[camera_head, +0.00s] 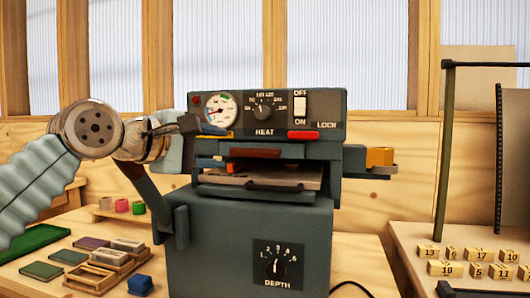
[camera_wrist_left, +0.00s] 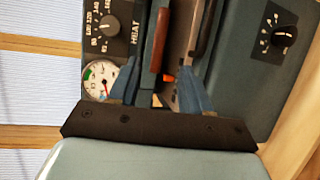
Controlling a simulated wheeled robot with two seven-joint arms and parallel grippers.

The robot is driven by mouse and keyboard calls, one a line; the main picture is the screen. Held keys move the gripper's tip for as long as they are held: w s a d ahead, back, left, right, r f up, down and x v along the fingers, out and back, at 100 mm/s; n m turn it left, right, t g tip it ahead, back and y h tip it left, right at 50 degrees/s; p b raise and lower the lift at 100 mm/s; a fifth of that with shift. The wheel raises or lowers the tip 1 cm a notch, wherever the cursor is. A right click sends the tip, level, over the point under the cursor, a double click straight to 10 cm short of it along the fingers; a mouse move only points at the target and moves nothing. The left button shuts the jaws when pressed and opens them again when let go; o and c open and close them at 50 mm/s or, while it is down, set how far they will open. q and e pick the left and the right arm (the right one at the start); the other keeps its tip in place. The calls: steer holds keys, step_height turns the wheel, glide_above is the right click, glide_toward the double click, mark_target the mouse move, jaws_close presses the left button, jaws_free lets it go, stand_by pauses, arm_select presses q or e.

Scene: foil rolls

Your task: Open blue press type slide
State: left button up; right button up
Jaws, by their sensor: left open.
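The blue-grey press (camera_head: 250,225) stands on the table, with a gauge and dials on its top panel. The type slide (camera_head: 275,178) is a flat brownish plate with a dark handle bar in the press's front opening. A reddish-brown bar (camera_head: 255,152) lies just above it. In the left wrist view the slide (camera_wrist_left: 179,42) and the reddish-brown bar (camera_wrist_left: 158,40) show beyond the fingers. My left gripper (camera_head: 215,146) is at the press's left front side. Its blue fingers (camera_wrist_left: 158,88) are open and apart, with nothing clearly held between them. My right gripper is not in view.
A lever arm (camera_head: 165,205) is on the press's left side. Small trays and blocks (camera_head: 95,275) lie at the left, with a blue block (camera_head: 140,284) near the press. A yellow block (camera_head: 380,157) sits on the right-hand ledge. Numbered blocks (camera_head: 482,255) stand at the right.

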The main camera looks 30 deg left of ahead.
mark_target(253, 153)
arm_select(q)
steer(key=p+x, duration=0.2)
steer(key=x, duration=1.1)
steer(key=shift+f, duration=0.1)
jaws_close()
